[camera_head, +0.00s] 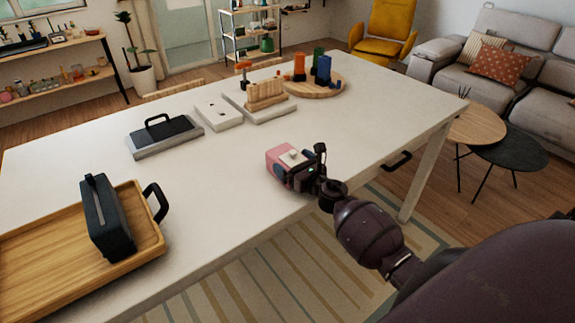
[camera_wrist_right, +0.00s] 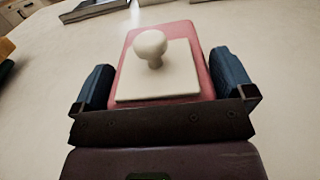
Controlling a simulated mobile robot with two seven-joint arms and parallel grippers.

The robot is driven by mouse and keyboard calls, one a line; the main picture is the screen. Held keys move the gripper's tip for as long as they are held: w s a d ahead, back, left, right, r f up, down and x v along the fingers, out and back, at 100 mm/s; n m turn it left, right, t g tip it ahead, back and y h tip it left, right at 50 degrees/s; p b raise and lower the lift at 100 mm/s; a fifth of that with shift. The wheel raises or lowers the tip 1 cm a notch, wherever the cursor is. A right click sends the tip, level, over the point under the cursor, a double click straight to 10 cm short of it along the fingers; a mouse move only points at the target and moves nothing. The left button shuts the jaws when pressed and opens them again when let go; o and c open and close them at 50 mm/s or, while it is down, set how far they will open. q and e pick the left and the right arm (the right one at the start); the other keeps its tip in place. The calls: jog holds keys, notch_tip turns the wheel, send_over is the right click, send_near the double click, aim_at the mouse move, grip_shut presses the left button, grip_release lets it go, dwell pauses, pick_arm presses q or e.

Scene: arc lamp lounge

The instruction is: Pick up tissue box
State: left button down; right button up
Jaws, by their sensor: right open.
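The tissue box, which I take to be the small pink box (camera_head: 277,154) with a pale square top and a round pale knob, stands on the white table near its front edge. In the right wrist view the pink box (camera_wrist_right: 160,35) lies between the two blue-padded fingers. My right gripper (camera_head: 292,172) is open, with one finger on each side of the box. I cannot tell whether the fingers touch it. The gripper hides the box's near lower part. My left gripper is not in view.
The white table (camera_head: 225,180) has free room left of the box. A wooden tray (camera_head: 30,240) with a dark slotted box (camera_head: 107,225) lies at the left. A dark handled item (camera_head: 165,132), a white panel (camera_head: 218,113) and a round wooden board (camera_head: 325,90) stand farther back.

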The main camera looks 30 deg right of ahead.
jog(key=shift+c, duration=0.2)
jog(key=c, duration=0.8)
